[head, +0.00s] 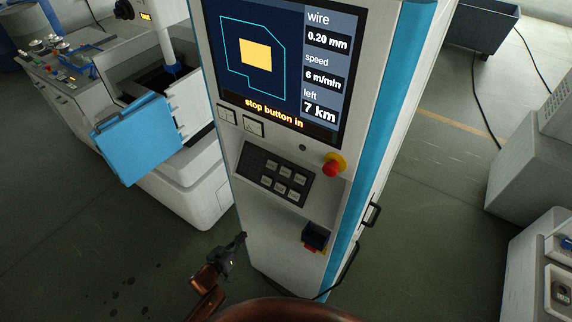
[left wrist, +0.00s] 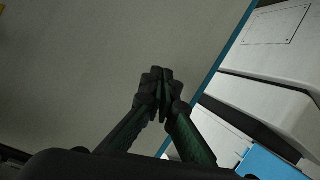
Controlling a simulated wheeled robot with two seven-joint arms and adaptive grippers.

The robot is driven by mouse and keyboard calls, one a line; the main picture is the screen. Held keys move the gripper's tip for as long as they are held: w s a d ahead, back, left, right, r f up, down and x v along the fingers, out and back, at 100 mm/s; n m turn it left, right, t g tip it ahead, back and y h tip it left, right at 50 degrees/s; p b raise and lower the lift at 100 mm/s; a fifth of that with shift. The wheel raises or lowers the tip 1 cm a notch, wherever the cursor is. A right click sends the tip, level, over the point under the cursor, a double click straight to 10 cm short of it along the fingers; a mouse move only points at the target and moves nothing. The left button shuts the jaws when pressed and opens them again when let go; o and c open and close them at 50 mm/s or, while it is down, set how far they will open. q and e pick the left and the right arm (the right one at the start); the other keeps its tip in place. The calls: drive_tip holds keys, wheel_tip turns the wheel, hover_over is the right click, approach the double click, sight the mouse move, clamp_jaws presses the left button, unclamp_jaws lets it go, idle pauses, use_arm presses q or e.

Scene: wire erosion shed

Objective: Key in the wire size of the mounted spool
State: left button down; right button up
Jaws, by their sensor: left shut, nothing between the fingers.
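The control cabinet (head: 285,240) stands upright in the middle of the head view. Its screen (head: 283,62) reads wire 0.20 mm, speed 6 m/min, left 7 km, and "stop button in" in yellow. Below the screen is a dark key panel (head: 273,173) with several light keys; their labels are too small to read. A red stop button (head: 334,165) on a yellow base sits to the right of the keys. My left gripper (head: 240,240) is low beside the cabinet's left edge, shut and empty. In the left wrist view its fingertips (left wrist: 160,72) meet before a plain grey panel. My right gripper is out of view. No spool can be made out.
The machine (head: 200,195) with an open blue door (head: 138,138) stands at the left. A dark rotary switch (head: 314,235) and a black side handle (head: 372,214) project from the cabinet. Grey boxes (head: 535,150) stand at the right.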

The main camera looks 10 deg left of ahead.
use_arm(q)
drive_tip(key=w+d+r+t+h+p, duration=0.1)
drive_tip(key=w+d+r+h+p, duration=0.15)
drive_tip(key=r, duration=0.95)
drive_tip(key=w+d+r+t+h+p, duration=0.1)
drive_tip(key=d+r+p, duration=0.25)
drive_tip(key=r, duration=0.75)
drive_tip(key=m+h+p, duration=0.2)
drive_tip(key=h+p, duration=0.2)
approach(286, 172)
wheel_tip(286, 172, up, 8)
drive_tip(key=s+d, duration=0.1)
drive_tip(key=s, duration=0.1)
drive_tip(key=shift+d+f+t, duration=0.1)
drive_tip(key=shift+d+t, duration=0.1)
drive_tip(key=shift+t, duration=0.2)
drive_tip(key=shift+w+d+f+b, duration=0.4)
drive_tip(key=shift+w+f+b, duration=0.45)
drive_tip(key=shift+w+b, duration=0.3)
drive_tip(key=shift+w+d+f+b, duration=0.4)
drive_tip(key=shift+w+f+b, duration=0.5)
drive_tip(key=shift+w+b, duration=0.2)
drive_tip(key=shift+w+d+f+b, duration=0.4)
drive_tip(key=shift+w+f+b, duration=0.45)
drive_tip(key=shift+w+b, duration=0.3)
drive_tip(key=shift+w, duration=0.1)
drive_tip(key=shift+w+d+f, duration=0.1)
drive_tip(key=shift+w+f, duration=0.15)
drive_tip(key=shift+w, duration=0.05)
